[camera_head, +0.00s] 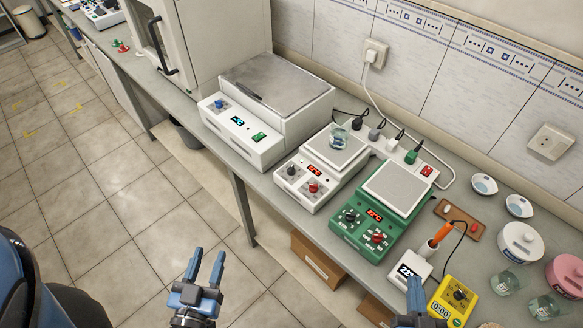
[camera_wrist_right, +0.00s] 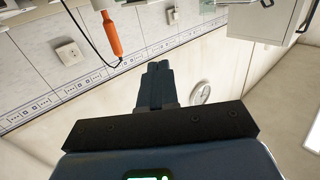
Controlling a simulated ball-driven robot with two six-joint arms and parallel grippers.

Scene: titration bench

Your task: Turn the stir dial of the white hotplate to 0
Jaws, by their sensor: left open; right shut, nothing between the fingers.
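The small white hotplate (camera_head: 317,163) stands on the bench between a large white unit and a green hotplate. A beaker with bluish liquid (camera_head: 338,138) sits on its plate. Its front has a black dial (camera_head: 292,171), a red dial (camera_head: 313,187) and a lit red display (camera_head: 314,170). The dial markings are too small to read. My left gripper (camera_head: 207,262) is open and empty over the floor, in front of the bench and apart from the hotplate. My right gripper (camera_head: 415,290) is shut and empty near the front right; its closed fingers show in the right wrist view (camera_wrist_right: 155,85).
The large white unit (camera_head: 240,133) and the green hotplate (camera_head: 375,220) flank the white hotplate closely. A power strip with plugs (camera_head: 430,165) lies behind. A white meter with orange probe (camera_head: 408,275), a yellow timer (camera_head: 455,297) and glassware are at right. The floor before the bench is clear.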

